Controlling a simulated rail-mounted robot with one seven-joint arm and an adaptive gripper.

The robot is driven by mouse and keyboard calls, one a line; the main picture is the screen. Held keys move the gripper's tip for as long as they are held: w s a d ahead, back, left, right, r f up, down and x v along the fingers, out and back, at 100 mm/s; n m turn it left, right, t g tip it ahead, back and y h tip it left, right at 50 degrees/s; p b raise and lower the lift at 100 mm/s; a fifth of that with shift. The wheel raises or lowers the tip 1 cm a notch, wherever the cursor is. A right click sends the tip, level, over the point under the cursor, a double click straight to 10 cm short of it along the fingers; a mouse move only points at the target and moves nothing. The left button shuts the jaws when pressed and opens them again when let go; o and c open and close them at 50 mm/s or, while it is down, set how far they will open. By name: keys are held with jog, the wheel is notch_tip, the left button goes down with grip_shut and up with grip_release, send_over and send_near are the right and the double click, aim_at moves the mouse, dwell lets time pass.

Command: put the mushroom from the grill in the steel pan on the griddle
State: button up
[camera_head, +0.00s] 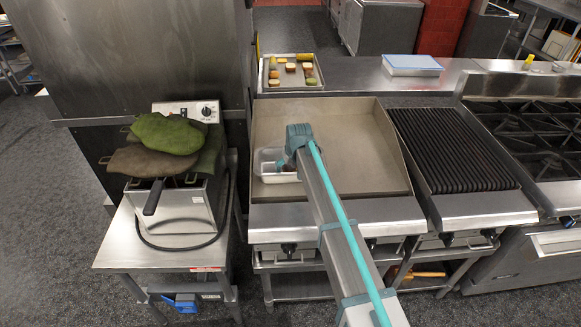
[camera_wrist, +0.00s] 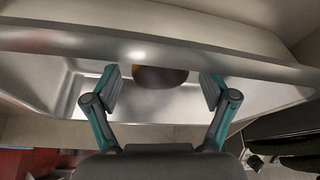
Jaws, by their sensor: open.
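The steel pan (camera_head: 262,170) sits on the left part of the flat griddle (camera_head: 350,130); its walls and rim (camera_wrist: 270,95) fill much of the wrist view. A brown rounded thing (camera_wrist: 160,77), probably the mushroom, shows inside the pan, partly cut off by the pan's near rim. My gripper (camera_wrist: 160,88) is open over the pan, one finger on each side of the brown thing, with gaps between. In the head view my arm hides the pan's right end. The ribbed grill (camera_head: 455,145) to the right of the griddle looks bare.
A tray of food pieces (camera_head: 291,74) stands behind the griddle. A fryer (camera_head: 180,205) with green and brown cloth-like pieces (camera_head: 165,134) is on the left. A white-blue box (camera_head: 412,65) lies on the back counter. Burners (camera_head: 540,130) are at right. The griddle has raised side and back walls.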

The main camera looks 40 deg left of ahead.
jog(key=b+v, duration=0.3)
jog(key=v, duration=0.8)
jog(key=shift+r, duration=0.4)
jog(key=shift+d, duration=0.1)
